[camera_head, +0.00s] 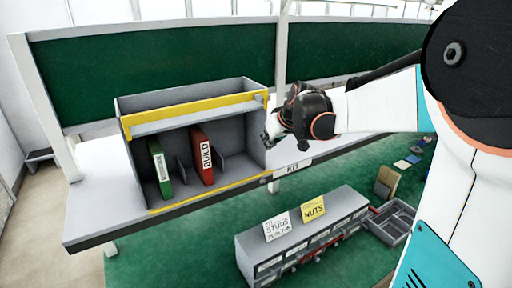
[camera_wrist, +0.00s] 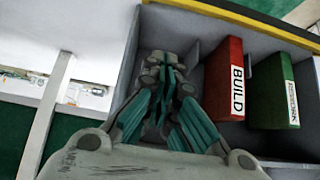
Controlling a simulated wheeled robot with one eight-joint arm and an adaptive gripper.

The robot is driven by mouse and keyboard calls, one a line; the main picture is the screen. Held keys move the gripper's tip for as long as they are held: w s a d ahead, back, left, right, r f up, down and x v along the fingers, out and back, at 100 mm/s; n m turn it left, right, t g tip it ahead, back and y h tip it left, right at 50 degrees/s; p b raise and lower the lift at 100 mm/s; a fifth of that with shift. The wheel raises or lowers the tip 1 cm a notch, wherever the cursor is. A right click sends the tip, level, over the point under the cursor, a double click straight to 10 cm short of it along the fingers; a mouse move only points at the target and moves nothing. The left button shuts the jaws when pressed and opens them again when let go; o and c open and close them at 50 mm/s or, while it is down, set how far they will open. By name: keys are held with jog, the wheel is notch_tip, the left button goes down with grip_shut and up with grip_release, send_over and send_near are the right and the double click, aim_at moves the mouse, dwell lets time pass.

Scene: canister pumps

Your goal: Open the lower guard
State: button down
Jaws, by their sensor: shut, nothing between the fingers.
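A grey open-fronted box shelf stands on the bench, with two yellow bars across its front. The lower guard (camera_head: 210,192) is the thin yellow bar along the shelf's bottom front edge. A wider yellow bar (camera_head: 195,112) crosses the top. My gripper (camera_head: 268,138) is at the shelf's right end, above the lower guard's right end and apart from it. In the wrist view, its fingers (camera_wrist: 166,75) are together and empty. A yellow bar (camera_wrist: 250,20) shows at the top right there; I cannot tell which bar it is.
A green binder (camera_head: 160,168) and a red binder (camera_head: 202,158) stand inside the shelf between dividers. A "KIT" label (camera_head: 292,168) is on the bench edge. A grey drawer unit (camera_head: 300,238) with "STUDS" and "NUTS" cards stands below. The bench left of the shelf is clear.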

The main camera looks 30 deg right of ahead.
jog(key=w+f, duration=0.1)
jog(key=f, duration=0.2)
jog(key=w+f, duration=0.1)
jog(key=f, duration=0.2)
jog(key=w+f+p, duration=0.1)
jog(key=w+f, duration=0.1)
jog(key=f, duration=0.2)
jog(key=shift+f, duration=0.4)
jog(key=shift+s, duration=0.1)
